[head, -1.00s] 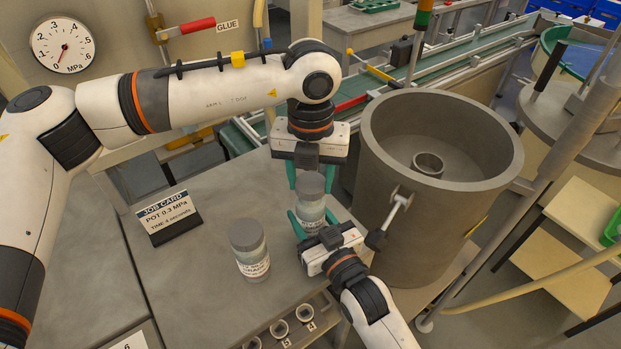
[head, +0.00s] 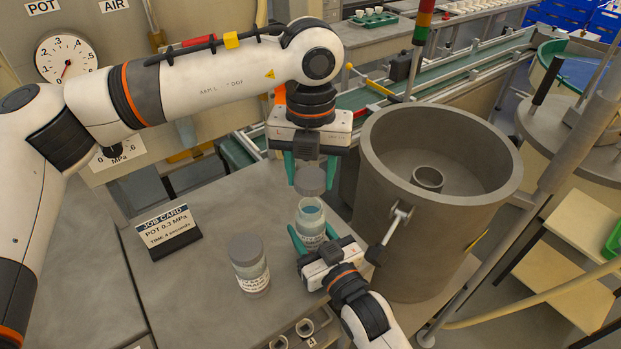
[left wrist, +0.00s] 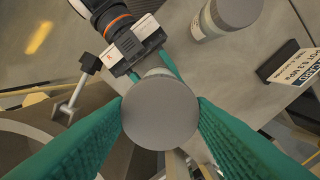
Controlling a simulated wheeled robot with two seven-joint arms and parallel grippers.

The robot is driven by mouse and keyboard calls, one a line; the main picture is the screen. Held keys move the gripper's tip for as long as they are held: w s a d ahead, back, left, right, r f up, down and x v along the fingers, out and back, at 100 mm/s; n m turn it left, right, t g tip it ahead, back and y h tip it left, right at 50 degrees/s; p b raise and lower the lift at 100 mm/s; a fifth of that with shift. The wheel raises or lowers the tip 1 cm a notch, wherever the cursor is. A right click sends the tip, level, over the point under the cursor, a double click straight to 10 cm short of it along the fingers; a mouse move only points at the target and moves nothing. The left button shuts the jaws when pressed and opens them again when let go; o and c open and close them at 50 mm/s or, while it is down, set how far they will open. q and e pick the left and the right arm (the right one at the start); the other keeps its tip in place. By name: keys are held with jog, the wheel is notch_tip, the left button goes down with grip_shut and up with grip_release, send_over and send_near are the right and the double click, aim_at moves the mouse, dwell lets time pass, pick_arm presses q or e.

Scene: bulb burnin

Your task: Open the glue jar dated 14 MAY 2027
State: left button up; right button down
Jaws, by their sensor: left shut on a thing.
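My left gripper (head: 311,174) is shut on a grey round lid (head: 311,181), held just above an open glue jar (head: 311,216). The lid also shows face-on between the green fingers in the left wrist view (left wrist: 160,112). The open jar is clear-walled with bluish contents, and its label is too small to read. My right gripper (head: 314,238) has its green fingers around this jar's lower body. A second jar (head: 249,268) with its grey lid on stands upright to the left, and it also shows at the top of the left wrist view (left wrist: 224,18); its date is unreadable.
A job card (head: 168,229) reading "POT 0.3 MPa" stands at the left of the grey bench (head: 205,285). A large grey pot (head: 375,200) stands close to the right of the jars.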

jog(key=c, duration=0.6)
grip_release()
jog(key=shift+o, duration=0.2)
jog(key=shift+s, duration=0.1)
